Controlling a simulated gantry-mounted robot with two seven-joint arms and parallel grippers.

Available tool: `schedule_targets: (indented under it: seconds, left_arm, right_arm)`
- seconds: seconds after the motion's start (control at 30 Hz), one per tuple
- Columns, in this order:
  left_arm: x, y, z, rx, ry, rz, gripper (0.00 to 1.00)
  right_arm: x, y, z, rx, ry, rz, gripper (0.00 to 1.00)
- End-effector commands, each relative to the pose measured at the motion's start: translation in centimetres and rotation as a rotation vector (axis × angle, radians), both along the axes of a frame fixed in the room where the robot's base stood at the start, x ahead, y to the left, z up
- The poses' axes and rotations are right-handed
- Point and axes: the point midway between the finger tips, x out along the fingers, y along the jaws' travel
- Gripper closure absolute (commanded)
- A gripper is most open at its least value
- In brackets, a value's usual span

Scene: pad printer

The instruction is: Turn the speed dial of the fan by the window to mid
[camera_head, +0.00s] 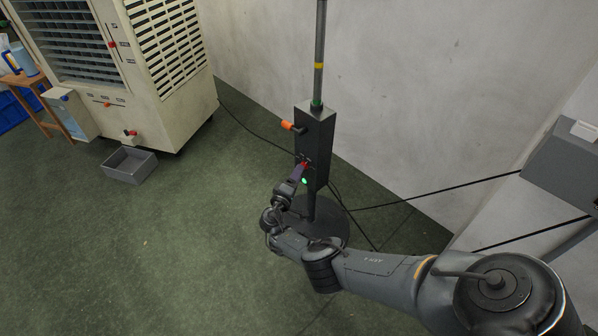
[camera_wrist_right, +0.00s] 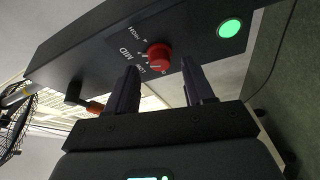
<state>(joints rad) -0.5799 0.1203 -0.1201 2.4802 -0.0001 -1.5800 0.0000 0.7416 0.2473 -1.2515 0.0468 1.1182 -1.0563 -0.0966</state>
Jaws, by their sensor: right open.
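The fan's dark control box (camera_head: 318,135) stands on a pole and round base near the wall; it fills the top of the right wrist view (camera_wrist_right: 85,55). The red speed dial (camera_wrist_right: 158,56) sits on its face beside the printed marks LOW, MID and HIGH. I cannot tell which mark it points to. My right gripper (camera_wrist_right: 160,84) is open, its two fingers pointing at the box face on either side of the dial, with no clear contact. In the head view this gripper (camera_head: 299,174) partly covers the box face and dial. My left gripper is not in view.
A green lit button (camera_wrist_right: 229,28) is beside the dial. An orange-tipped lever (camera_head: 292,126) sticks out of the box. A beige cooler (camera_head: 130,80) and a grey bin (camera_head: 130,165) stand at left. Cables run along the wall; open floor lies at lower left.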

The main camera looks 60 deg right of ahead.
Motion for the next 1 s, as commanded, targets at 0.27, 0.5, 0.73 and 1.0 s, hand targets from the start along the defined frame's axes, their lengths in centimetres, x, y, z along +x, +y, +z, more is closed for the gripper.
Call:
schedule_targets:
  seconds: [0.27,0.5,0.73,1.0]
  left_arm:
    - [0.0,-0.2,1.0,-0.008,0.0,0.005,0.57]
    - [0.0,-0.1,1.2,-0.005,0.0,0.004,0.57]
    - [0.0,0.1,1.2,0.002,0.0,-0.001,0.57]
    - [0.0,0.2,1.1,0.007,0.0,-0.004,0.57]
  right_arm:
    - [-0.5,4.9,-0.4,0.001,0.001,0.001,0.47]
    - [-0.9,7.8,-0.7,0.0,0.0,0.001,0.47]
    - [-1.1,8.5,-0.8,0.0,0.0,-0.002,0.47]
    - [-1.0,8.5,-0.8,0.0,-0.001,-0.001,0.47]
